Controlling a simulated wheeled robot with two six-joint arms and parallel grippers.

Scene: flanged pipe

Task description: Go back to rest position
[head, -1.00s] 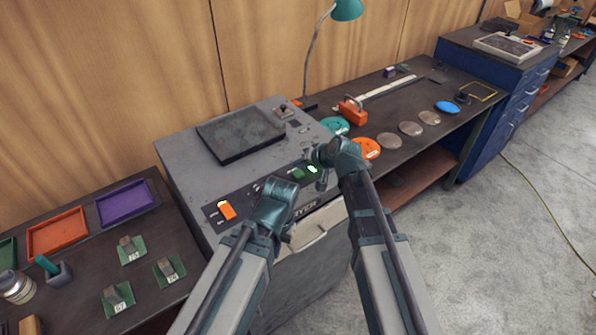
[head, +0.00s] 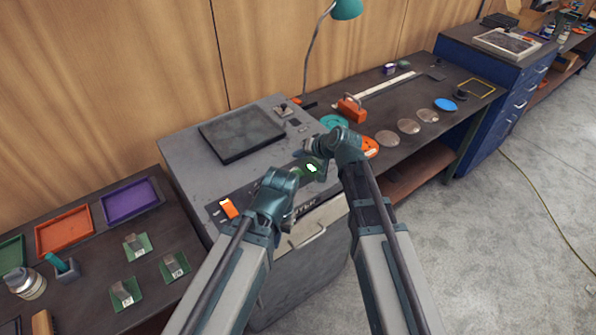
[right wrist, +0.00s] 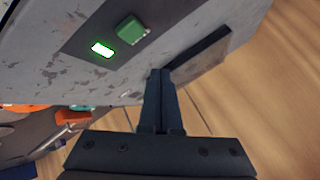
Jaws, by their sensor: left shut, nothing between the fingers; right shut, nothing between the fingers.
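My left gripper (head: 289,217) is over the front panel of the grey machine (head: 185,152) in the head view, partly hidden behind its wrist. It is shut and empty. My right gripper shows in the right wrist view (right wrist: 159,74), its two fingers together with nothing between them. In the head view the right arm ends above the right side of the machine, higher in the picture than the left, with its fingers mostly hidden. A lit green switch (head: 312,168) shows beside it, and also in the right wrist view (right wrist: 103,49). The grippers are apart.
A green button (right wrist: 132,30) sits beside the lit switch. An orange switch (head: 228,209) is on the panel's left. A dark plate (head: 241,136) lies on the machine. Left bench holds trays and green cards; right bench holds discs and an orange block (head: 351,108).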

